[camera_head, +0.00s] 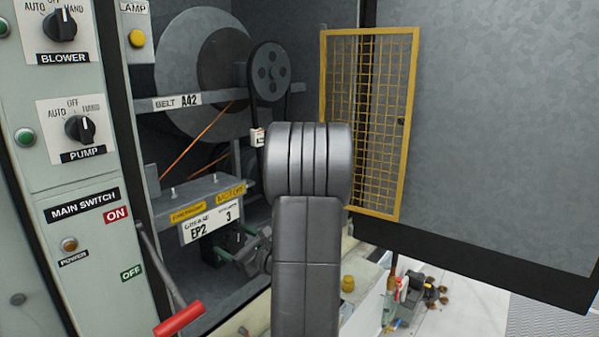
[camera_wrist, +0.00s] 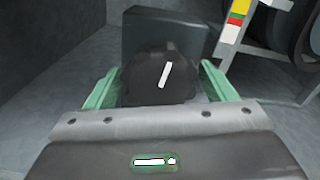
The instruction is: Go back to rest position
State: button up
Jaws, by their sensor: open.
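My gripper (camera_wrist: 161,72) shows in the wrist view as two green fingers spread apart. A dark round part with a white stripe (camera_wrist: 150,88) lies between or just beyond the fingers; I cannot tell whether they touch it. In the head view my gripper (camera_head: 248,252) is partly hidden behind my grey arm, low inside the open cooler cabinet. It is near the plate labelled "EP2" (camera_head: 211,222). A dark box-shaped body (camera_wrist: 165,38) stands behind the round part in the wrist view.
The control panel (camera_head: 75,190) with BLOWER and PUMP knobs is at left. A lever with a red handle (camera_head: 179,318) sticks out below. A pulley (camera_head: 269,72) and a yellow mesh guard (camera_head: 324,120) are near my arm. A large grey panel (camera_head: 490,130) fills the right.

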jog(key=shift+r+m+p, duration=0.2)
jog(key=shift+m+p, duration=1.6)
jog(key=shift+p, duration=1.05)
jog(key=shift+m+p, duration=0.3)
jog(key=shift+p, duration=0.2)
jog(key=shift+f+m, duration=0.2)
jog(key=shift+m, duration=0.1)
jog(key=shift+s+a, duration=0.1)
jog(key=shift+s, duration=0.05)
